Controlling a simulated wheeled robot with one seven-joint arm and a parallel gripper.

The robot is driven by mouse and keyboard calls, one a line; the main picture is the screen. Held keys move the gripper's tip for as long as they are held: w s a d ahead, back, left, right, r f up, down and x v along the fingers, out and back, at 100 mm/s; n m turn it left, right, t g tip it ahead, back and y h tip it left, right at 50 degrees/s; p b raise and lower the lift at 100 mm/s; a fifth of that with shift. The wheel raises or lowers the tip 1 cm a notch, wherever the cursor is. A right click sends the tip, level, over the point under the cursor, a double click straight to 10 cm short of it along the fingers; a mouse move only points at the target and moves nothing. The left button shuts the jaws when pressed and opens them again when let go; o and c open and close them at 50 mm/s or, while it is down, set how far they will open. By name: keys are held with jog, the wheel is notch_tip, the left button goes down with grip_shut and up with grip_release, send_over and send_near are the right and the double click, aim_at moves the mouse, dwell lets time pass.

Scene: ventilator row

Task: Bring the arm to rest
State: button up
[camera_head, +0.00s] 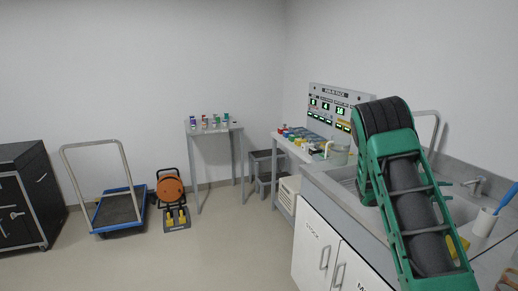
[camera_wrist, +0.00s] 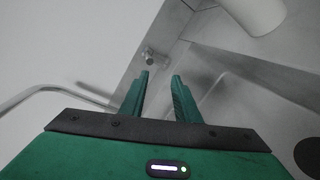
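My arm (camera_head: 405,190), green with black and grey parts, rises over the sink counter at the right of the head view. It bends at a black rounded joint at the top. Beyond the fingertips are a metal tap fitting (camera_wrist: 150,56) and the grey counter.
The sink counter (camera_head: 325,184) has white cupboard doors, a tap (camera_head: 476,186) and a white cup (camera_head: 485,222) with a blue brush. A control panel (camera_head: 340,107) stands behind. A small table (camera_head: 214,130), a trolley (camera_head: 120,208) and a cable reel (camera_head: 171,188) stand left. Floor in front is clear.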

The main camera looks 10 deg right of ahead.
jog(key=s+a+m+y, duration=0.2)
jog(key=a+y, duration=0.1)
jog(key=a, duration=0.5)
jog(key=s+a+m+t+y, duration=0.1)
jog(key=a+y, duration=0.3)
jog(key=a, duration=0.5)
jog(key=s+a+m+t+y, duration=0.1)
jog(key=s+a+m+y, duration=0.2)
jog(key=a, duration=0.5)
jog(key=shift+s+a+r+y, duration=0.25)
jog(key=shift+s+r+y, duration=0.1)
jog(key=shift+y, duration=0.05)
jog(key=s+a+r+y, duration=0.25)
jog(key=s+a, duration=0.45)
jog(key=a, duration=0.4)
jog(key=s+a+r+y, duration=0.1)
jog(key=s+a+y, duration=0.2)
jog(key=s+a, duration=0.6)
jog(key=s+d+f+m+g, duration=0.1)
jog(key=s+d+m+g, duration=0.1)
jog(key=s+d, duration=0.3)
jog(key=s+d+f+m+g, duration=0.1)
jog(key=s+d+m, duration=0.3)
jog(key=s, duration=0.5)
jog(key=shift+s+d+m+g, duration=0.3)
jog(key=shift+s+d+g, duration=0.1)
jog(key=shift+d, duration=0.05)
